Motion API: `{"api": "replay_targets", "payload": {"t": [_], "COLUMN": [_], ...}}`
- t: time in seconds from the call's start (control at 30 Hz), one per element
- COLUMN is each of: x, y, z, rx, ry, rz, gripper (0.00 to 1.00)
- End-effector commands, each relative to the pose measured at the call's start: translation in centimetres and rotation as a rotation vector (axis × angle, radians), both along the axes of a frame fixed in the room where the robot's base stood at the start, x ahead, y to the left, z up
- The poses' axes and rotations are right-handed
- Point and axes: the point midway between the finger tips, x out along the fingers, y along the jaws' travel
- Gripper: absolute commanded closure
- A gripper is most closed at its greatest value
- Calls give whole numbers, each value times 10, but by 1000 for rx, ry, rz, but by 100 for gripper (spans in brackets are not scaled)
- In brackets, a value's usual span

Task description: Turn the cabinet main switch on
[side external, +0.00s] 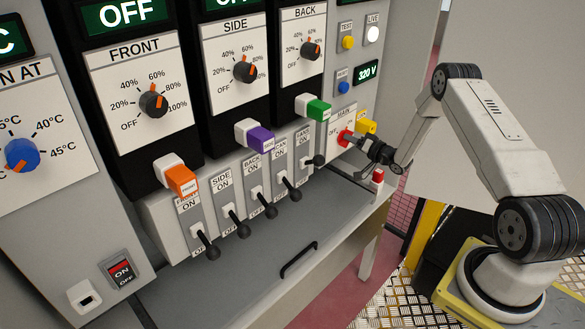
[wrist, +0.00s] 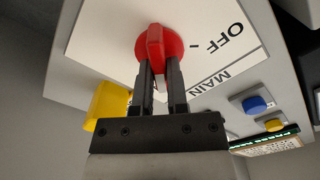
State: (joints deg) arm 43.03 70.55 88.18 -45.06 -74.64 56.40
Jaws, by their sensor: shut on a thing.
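The main switch is a red rotary knob (wrist: 158,42) on a white plate marked MAIN and OFF (wrist: 208,40). In the side external view the knob (side external: 345,136) shows at the right end of the cabinet front. My gripper (wrist: 160,75) is shut on the red knob, with a dark finger on either side of its raised grip. In the side external view my gripper (side external: 362,143) reaches the knob from the right. In the wrist view the knob's grip points away from the word OFF, roughly in line with my fingers. The ON marking is not readable.
A yellow block (side external: 367,127) sits beside the switch plate. A blue button (side external: 344,88), a yellow button (side external: 347,42), a lit white LIVE lamp (side external: 373,34) and a 320 V display (side external: 367,72) are above. Several black-tipped levers (side external: 289,188) line the panel to the left.

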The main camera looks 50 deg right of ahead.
Motion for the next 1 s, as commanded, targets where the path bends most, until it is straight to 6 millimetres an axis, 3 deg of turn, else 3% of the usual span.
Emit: {"api": "replay_targets", "payload": {"t": [0.63,0.67,0.77,1.0], "x": [0,0,0,0], "y": [-1,-1,-1,0], "z": [0,0,0,0], "rx": [79,78,78,76], "ry": [0,0,0,0], "rz": [-1,-1,-1,0], "gripper": [100,79,47,47]}}
